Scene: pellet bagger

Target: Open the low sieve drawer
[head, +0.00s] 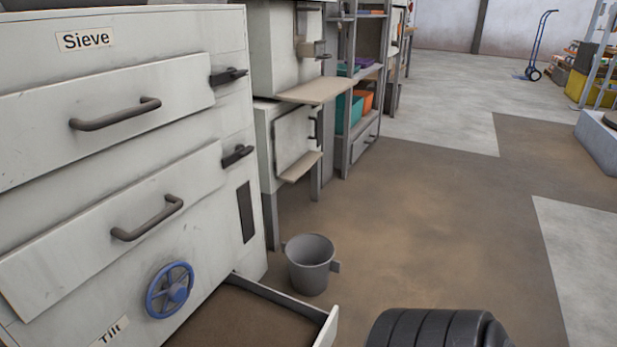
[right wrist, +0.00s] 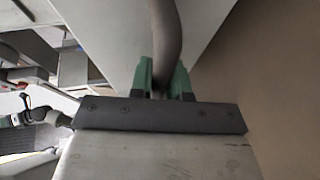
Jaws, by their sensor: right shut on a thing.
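The white sieve cabinet (head: 232,130) stands at the left in the head view, with a "Sieve" label at the top. Its low drawer (head: 329,328) is pulled out at the bottom of that view; brown shows inside. Its near part is cut off by the frame edge. In the right wrist view my right gripper (right wrist: 164,82) has its green fingers shut on a dark curved handle (right wrist: 167,35). A pale panel (right wrist: 110,25) lies behind the handle. My right gripper is not visible in the head view. I do not make out my left gripper in either view.
Two upper drawers with handles (head: 118,115) (head: 148,220) look closed, with dark latches beside them. A blue handwheel (head: 170,290) is below. A grey bucket (head: 310,265) stands on the floor just beyond the low drawer. Floor farther right is mostly clear.

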